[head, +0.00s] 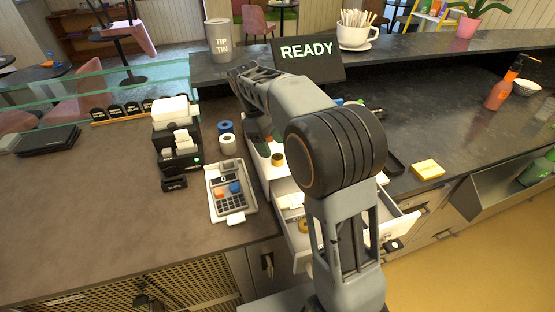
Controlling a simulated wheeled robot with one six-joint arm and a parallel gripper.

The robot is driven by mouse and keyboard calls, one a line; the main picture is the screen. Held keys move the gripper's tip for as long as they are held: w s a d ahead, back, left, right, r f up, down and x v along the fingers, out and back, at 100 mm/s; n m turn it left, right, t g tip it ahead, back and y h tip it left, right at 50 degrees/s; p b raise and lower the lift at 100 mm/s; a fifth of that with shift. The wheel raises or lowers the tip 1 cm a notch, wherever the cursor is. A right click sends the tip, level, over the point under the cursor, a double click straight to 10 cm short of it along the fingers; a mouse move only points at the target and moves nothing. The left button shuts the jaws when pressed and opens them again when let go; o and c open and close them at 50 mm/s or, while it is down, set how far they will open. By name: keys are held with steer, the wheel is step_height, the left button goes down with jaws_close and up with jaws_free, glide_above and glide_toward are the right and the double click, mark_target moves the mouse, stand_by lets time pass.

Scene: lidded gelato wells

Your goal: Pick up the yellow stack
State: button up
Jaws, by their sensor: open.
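The yellow stack (428,168) is a small, flat, square pad. It lies on the dark counter to the right of my arm, near the counter's front edge, and nothing covers it. My arm rises from the bottom of the picture to its large elbow joint, then reaches away to the upper left. The fingers of my gripper do not show; my own arm links hide them. Nothing of mine is seen touching the yellow stack.
An open drawer (408,222) juts out below the counter. A calculator (230,195), a card printer (178,150) and tape rolls (228,143) are left of my arm. A READY sign (307,52) stands behind. An orange bottle (502,85) is at right. Counter right of the stack is clear.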

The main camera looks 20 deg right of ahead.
mark_target(278, 157)
steer(key=shift+x, duration=2)
steer(key=shift+c, duration=0.5)
steer(key=c, duration=1)
steer(key=shift+o, duration=0.2)
steer(key=shift+r, duration=0.1)
